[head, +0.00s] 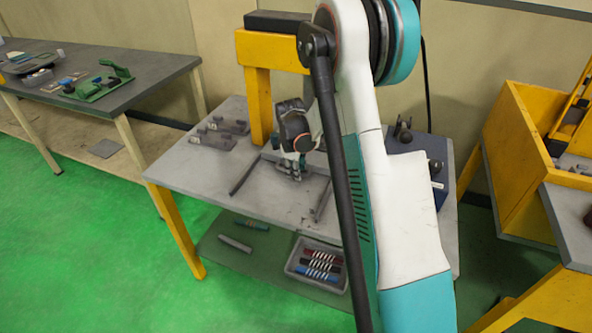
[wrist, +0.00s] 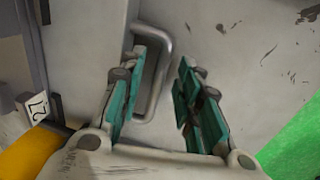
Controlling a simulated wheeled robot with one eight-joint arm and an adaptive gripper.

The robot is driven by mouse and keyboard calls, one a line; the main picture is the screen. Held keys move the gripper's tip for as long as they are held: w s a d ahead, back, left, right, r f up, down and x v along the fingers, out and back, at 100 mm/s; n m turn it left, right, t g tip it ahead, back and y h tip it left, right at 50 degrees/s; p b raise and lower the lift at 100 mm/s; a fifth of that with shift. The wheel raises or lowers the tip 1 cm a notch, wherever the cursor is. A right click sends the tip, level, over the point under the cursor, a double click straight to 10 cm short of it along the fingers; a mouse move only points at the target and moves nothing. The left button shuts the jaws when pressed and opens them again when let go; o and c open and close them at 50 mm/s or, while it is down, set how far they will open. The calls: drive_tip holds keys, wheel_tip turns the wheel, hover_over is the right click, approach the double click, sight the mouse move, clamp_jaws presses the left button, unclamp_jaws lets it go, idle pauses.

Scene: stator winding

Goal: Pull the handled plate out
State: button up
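The handled plate is a pale grey slab (wrist: 88,45) at the upper left of the wrist view. A U-shaped metal handle (wrist: 168,48) stands out from its right edge. My gripper (wrist: 166,72) is open, its two teal fingers spread. I cannot tell whether the left finger touches the handle. In the head view my gripper (head: 291,170) is low over the grey table, and the plate and handle are hidden or too small to make out.
Dark bars (head: 245,174) lie on the scratched tabletop (head: 205,170) beside my gripper. A yellow post frame (head: 259,105) stands behind. A block with a numbered tag (wrist: 37,106) is at the left. A parts tray (head: 291,263) sits on the lower shelf.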

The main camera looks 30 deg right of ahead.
clamp_jaws()
drive_tip(key=shift+a, duration=0.15)
drive_tip(key=s+a, duration=0.4)
drive_tip(key=a, duration=0.1)
drive_tip(key=s+a, duration=0.3)
drive_tip(key=a, duration=0.2)
drive_tip(key=s+a+b, duration=0.1)
drive_tip(key=s+a, duration=0.3)
drive_tip(key=shift+s+a, duration=0.35)
drive_tip(key=shift+a, duration=0.05)
unclamp_jaws()
wheel_tip(320, 180, up, 12)
drive_tip(key=s+a, duration=0.1)
drive_tip(key=shift+s+a, duration=0.2)
drive_tip(key=shift+a, duration=0.15)
